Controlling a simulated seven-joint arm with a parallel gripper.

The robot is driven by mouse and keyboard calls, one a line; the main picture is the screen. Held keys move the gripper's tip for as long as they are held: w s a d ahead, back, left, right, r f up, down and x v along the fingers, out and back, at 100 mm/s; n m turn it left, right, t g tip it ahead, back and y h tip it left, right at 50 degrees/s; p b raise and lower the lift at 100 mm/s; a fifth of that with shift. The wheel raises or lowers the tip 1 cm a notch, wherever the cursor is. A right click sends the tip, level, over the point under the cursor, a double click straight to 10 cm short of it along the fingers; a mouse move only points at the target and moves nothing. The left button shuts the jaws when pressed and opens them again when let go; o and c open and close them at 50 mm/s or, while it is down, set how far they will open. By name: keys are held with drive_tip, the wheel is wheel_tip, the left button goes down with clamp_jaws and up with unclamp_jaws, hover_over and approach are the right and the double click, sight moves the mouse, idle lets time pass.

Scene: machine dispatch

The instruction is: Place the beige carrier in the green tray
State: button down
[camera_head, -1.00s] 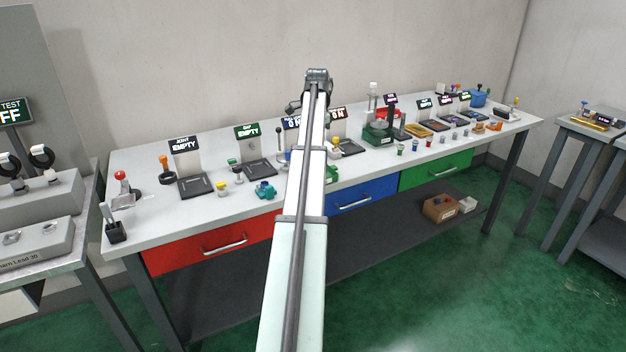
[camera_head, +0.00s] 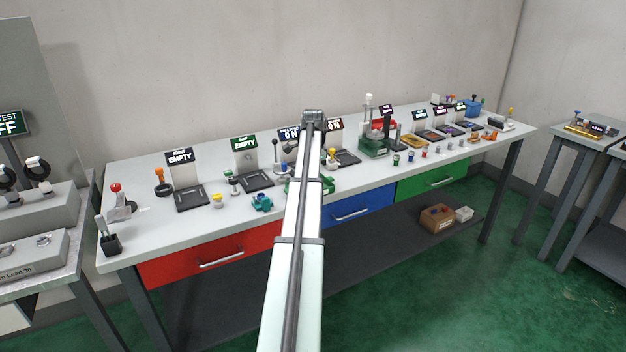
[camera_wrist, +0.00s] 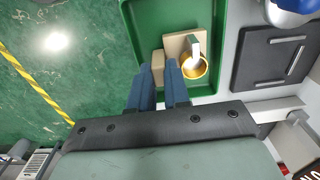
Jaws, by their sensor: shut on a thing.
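In the wrist view the green tray (camera_wrist: 226,15) lies below my gripper (camera_wrist: 165,66), its rim running along the far and right sides. My gripper's blue fingers are shut on the beige carrier (camera_wrist: 174,44), a beige blocky piece at the fingertips, over the tray's floor. A pale upright piece and a round gold part (camera_wrist: 201,72) show right beside it; I cannot tell whether they belong to the carrier. Whether the carrier touches the tray floor is unclear. In the head view my arm covers the gripper, the carrier and most of the tray.
A dark fixture plate (camera_wrist: 268,58) lies right of the tray in the wrist view, with a blue-and-silver part above it. In the head view, the long bench (camera_head: 150,226) holds displays, plates and small parts on both sides of my arm. Red, blue and green drawers (camera_head: 432,181) line its front.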

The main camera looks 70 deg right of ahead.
drive_tip(key=shift+f, duration=0.6)
drive_tip(key=shift+f, duration=0.15)
drive_tip(key=c, duration=1.1)
unclamp_jaws()
wheel_tip(320, 180, up, 12)
drive_tip(key=shift+r, duration=0.2)
